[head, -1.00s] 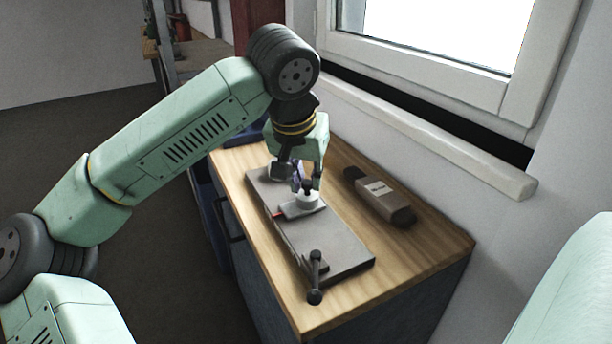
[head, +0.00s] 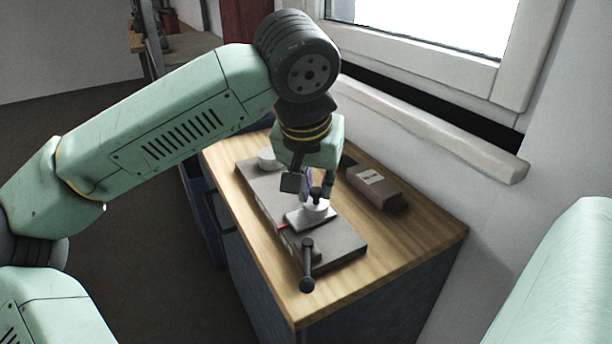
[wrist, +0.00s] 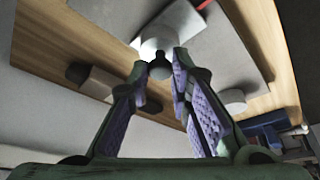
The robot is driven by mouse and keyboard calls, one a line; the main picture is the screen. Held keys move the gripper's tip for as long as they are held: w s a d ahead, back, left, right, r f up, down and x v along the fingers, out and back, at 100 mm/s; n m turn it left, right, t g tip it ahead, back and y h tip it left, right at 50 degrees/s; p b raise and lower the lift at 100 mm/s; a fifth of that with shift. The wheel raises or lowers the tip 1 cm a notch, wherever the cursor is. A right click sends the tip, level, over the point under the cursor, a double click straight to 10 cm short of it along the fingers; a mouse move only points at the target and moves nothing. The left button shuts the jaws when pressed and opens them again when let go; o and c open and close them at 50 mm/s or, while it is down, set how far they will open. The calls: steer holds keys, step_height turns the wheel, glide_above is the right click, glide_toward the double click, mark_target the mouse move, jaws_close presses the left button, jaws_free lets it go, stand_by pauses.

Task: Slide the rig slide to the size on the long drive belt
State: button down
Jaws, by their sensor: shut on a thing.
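The rig is a flat grey plate (head: 340,244) on the wooden bench top. Its slide (head: 306,216) is a pale block with a round white boss and a dark knob on top; it sits on the near half of the plate. A small red pointer (head: 283,225) shows at its left edge. My gripper (head: 315,190) is shut on the slide's knob (wrist: 160,68) from above, with the purple finger pads at either side. A pale round disc (head: 268,158) sits at the plate's far end. Scale marks and a drive belt cannot be made out.
A lever (head: 307,268) with a dark ball end stands at the plate's near end, close to the slide. A brown block (head: 375,188) with an unreadable label lies right of the plate, by the window sill (head: 440,140). The bench's front right corner is clear.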

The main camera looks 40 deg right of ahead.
steer(key=c, duration=1.4)
jaws_free()
steer(key=shift+c, duration=0.2)
steer(key=v, duration=1.2)
